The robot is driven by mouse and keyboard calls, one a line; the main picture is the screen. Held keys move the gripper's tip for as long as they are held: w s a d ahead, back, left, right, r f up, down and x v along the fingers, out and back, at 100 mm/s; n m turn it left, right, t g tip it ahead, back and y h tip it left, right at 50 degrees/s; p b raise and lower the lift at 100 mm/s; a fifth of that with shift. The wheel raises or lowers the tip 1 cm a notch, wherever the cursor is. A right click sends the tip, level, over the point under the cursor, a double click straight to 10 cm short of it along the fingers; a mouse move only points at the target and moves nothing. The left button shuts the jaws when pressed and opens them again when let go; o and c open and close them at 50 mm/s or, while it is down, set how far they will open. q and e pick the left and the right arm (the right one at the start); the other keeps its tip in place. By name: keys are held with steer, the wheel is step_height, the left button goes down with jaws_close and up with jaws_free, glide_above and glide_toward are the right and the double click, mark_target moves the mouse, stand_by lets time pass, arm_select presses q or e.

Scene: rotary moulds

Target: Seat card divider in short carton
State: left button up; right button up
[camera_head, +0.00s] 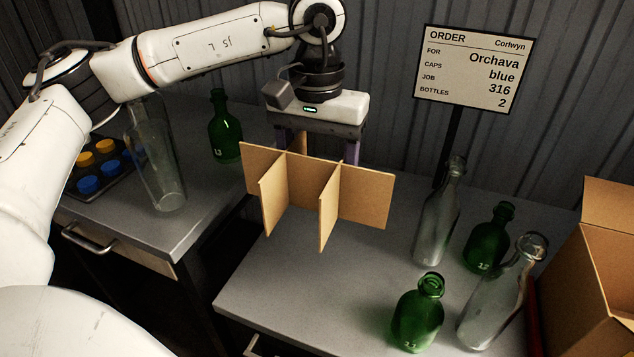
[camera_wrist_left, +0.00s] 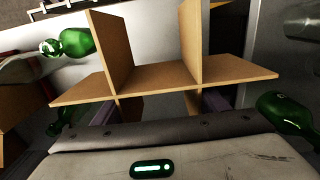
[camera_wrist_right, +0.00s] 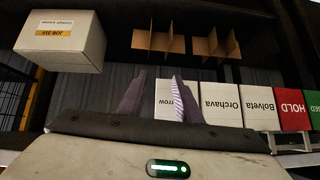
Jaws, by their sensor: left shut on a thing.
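My left gripper (camera_head: 318,150) is shut on a brown card divider (camera_head: 365,195) and holds it above the grey table. The divider has a long panel with two cross panels standing out from it. It also shows in the left wrist view (camera_wrist_left: 150,77), between and beyond the fingers. A brown open carton (camera_head: 600,270) stands at the right edge of the head view, cut off by the frame; I cannot tell whether it is the short one. My right gripper (camera_wrist_right: 155,100) shows only in the right wrist view, open and empty before a shelf.
Clear bottles (camera_head: 437,225) and green bottles (camera_head: 418,315) stand on the table's right half, beside the carton. A sign (camera_head: 473,67) stands behind. A side bench holds a clear bottle (camera_head: 155,165), a green bottle (camera_head: 223,128) and caps. The shelf holds a white box (camera_wrist_right: 62,45) and other dividers (camera_wrist_right: 160,42).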

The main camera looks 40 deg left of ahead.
arm_select(q)
step_height(320, 180, up, 7)
steer(key=p, duration=0.4)
steer(key=shift+f, duration=0.2)
arm_select(e)
steer(key=shift+s+d+r, duration=0.15)
steer(key=shift+r, duration=0.55)
steer(key=shift+s+d+r, duration=0.15)
steer(key=shift+r, duration=0.5)
